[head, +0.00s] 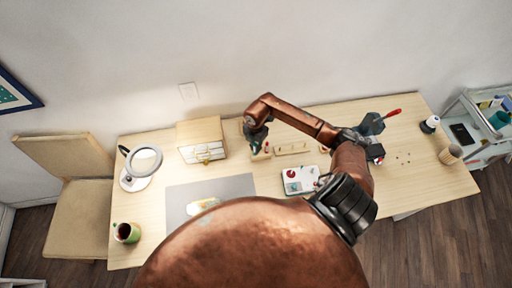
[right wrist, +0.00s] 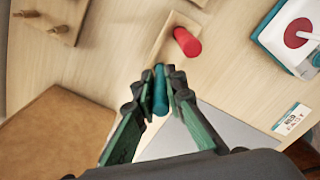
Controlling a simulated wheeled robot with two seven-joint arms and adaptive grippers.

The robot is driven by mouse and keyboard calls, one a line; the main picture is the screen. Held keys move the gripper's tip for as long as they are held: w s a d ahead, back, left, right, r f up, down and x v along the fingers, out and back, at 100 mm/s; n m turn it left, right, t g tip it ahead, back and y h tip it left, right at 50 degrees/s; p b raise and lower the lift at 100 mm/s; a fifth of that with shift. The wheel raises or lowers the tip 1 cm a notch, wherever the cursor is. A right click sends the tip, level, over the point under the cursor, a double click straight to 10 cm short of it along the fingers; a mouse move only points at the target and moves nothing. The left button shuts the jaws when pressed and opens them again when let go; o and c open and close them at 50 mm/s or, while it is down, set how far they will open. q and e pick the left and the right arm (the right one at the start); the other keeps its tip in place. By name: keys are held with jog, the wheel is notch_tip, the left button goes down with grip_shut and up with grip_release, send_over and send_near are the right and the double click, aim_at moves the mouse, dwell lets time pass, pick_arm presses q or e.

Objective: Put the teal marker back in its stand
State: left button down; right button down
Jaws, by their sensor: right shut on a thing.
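My right gripper (right wrist: 161,75) is shut on the teal marker (right wrist: 160,92), which shows between its fingers in the right wrist view. The wooden stand (right wrist: 165,32) is just beyond the fingertips, with a red marker (right wrist: 187,42) standing in it. The marker's far end appears close to the near end of the stand; I cannot tell whether they touch. In the head view the right gripper (head: 256,138) hangs over the stand (head: 262,156), and the marker is too small to make out. My left gripper is not in view.
A wooden drawer cabinet (head: 202,132) stands left of the gripper. A grey mat (head: 238,187) lies in front. A ring lamp (head: 143,162) stands at the left.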

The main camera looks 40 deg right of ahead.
jog(key=shift+f+b, duration=0.3)
jog(key=shift+f, duration=0.4)
dwell(0.9)
jog(key=c, duration=1.9)
grip_release()
notch_tip(320, 180, up, 12)
jog(key=shift+r, duration=0.1)
jog(key=shift+s, duration=0.1)
